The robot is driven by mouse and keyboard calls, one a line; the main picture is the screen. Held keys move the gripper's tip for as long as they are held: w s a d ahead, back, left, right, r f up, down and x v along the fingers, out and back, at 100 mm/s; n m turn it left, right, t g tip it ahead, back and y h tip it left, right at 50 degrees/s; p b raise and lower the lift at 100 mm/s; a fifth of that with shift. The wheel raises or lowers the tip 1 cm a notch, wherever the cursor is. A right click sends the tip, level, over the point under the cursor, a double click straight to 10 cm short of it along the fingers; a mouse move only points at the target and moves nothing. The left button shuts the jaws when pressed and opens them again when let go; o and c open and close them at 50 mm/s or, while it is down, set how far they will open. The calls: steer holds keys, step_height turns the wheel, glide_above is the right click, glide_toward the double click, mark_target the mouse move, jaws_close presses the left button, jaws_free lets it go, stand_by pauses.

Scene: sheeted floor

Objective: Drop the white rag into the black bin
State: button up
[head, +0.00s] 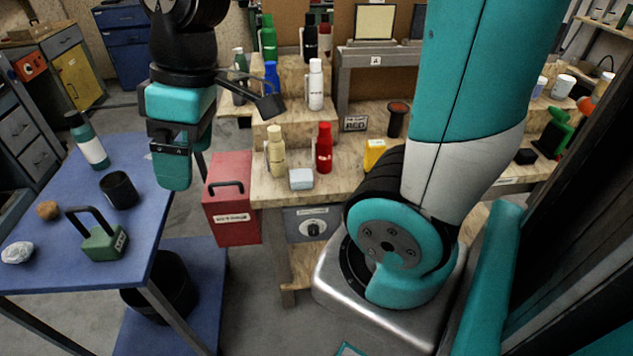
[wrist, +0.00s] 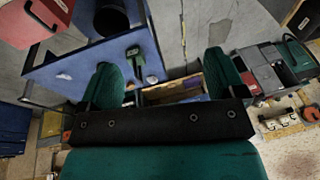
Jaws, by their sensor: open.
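The white rag (head: 17,252) is a small crumpled lump on the left front part of the blue table (head: 135,215). It seems to show as a small pale spot in the wrist view (wrist: 152,79). The black bin (head: 178,290) stands on the low blue shelf under the table, partly hidden by the tabletop; its dark mouth shows in the wrist view (wrist: 110,20). My gripper (head: 188,172) is open and empty, near the table's right edge, well to the right of the rag. Both fingers are apart in the wrist view (wrist: 163,75).
A green block with a handle (head: 103,242), a brown ball (head: 47,209), a black cup (head: 119,190) and a teal bottle (head: 88,143) share the table. A red box (head: 231,200) stands to the right, beside a wooden bench (head: 275,192) with several bottles.

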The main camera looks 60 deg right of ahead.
steer(key=w+d+f+h+b, duration=0.1)
steer(key=w+d+f, duration=0.15)
steer(key=d, duration=0.25)
steer(key=w+d+f+b, duration=0.1)
steer(key=w+d+f, duration=0.15)
steer(key=d, duration=0.25)
steer(key=w+d+f+h+b, duration=0.1)
steer(key=w+d+f+b, duration=0.1)
steer(key=w+d, duration=0.15)
steer(key=b, duration=0.2)
glide_above(300, 175)
step_height(300, 175, down, 6)
steer(key=shift+n+g+h, duration=0.4)
steer(key=f, duration=1.1)
steer(key=shift+w+d+f, duration=0.1)
steer(key=shift+w+d, duration=0.05)
steer(key=shift+d, duration=0.05)
steer(key=shift+a+f+p, duration=0.2)
steer(key=shift+f+p, duration=0.55)
steer(key=shift+f, duration=2.3)
steer(key=c, duration=1.1)
steer(key=shift+r, duration=0.1)
